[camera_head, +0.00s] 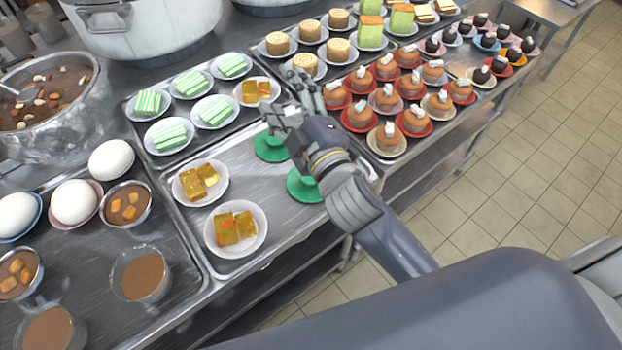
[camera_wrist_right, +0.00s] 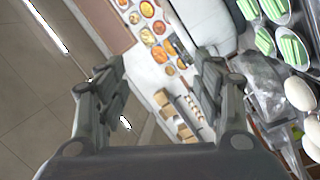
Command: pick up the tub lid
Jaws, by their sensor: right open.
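I cannot make out a tub lid for certain. A green round disc (camera_head: 270,148) lies on the metal tray (camera_head: 245,172), and a second green disc (camera_head: 303,187) lies nearer, partly hidden by my right arm. They may be saucers; I cannot tell. My right gripper (camera_head: 286,99) is open and empty above the trays, just beyond the first green disc. In the right wrist view the spread fingers (camera_wrist_right: 160,68) have nothing between them and point across the room. My left gripper is out of view.
Plates with amber jelly squares (camera_head: 235,228) and striped green cakes (camera_head: 190,83) crowd the trays. Round brown cakes (camera_head: 389,132) stand right of my gripper. A large pot (camera_head: 150,28) and a glass pot of dark soup (camera_head: 45,130) stand left. Tiled floor (camera_head: 500,190) is clear at right.

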